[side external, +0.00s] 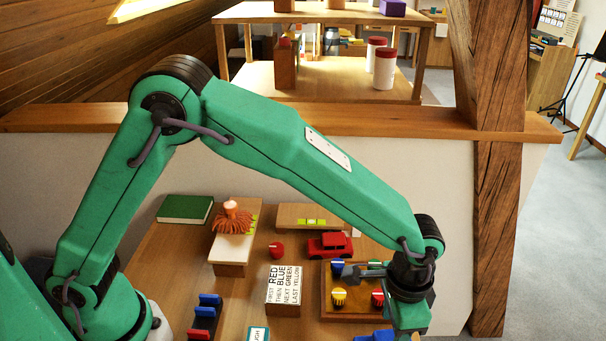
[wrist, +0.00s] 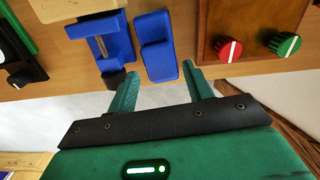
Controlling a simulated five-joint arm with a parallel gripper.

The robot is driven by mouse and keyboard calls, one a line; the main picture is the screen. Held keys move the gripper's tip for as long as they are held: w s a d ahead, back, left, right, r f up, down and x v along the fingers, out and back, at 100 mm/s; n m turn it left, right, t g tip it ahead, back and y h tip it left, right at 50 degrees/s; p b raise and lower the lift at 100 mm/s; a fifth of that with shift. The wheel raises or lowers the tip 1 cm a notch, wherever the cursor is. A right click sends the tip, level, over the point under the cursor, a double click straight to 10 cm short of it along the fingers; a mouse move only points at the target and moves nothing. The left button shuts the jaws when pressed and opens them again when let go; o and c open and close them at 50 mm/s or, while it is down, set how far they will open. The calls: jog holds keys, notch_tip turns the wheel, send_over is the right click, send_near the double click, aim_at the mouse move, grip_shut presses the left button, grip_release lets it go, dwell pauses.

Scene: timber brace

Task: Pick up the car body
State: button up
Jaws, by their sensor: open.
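A red toy car body (side external: 330,244) sits on the table in the side view, behind the wooden knob board. It does not show in the wrist view. My gripper (side external: 410,333) hangs at the right end of the table in the side view, to the right of and nearer the camera than the car, apart from it. In the wrist view, my gripper (wrist: 160,76) has its two green fingers spread with nothing held between them. A blue block (wrist: 156,48) lies just beyond the fingertips; whether they touch cannot be told.
The knob board (side external: 326,307) has coloured knobs. A blue clamp-like piece (wrist: 103,42) lies beside the blue block. A lettered block (side external: 283,290), a red knob-like piece (side external: 276,249), a wooden block with an orange-haired figure (side external: 232,222) and a green book (side external: 185,209) stand around the car.

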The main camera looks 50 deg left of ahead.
aim_at(391, 338)
jog(key=shift+f, duration=2.6)
jog(key=c, duration=0.7)
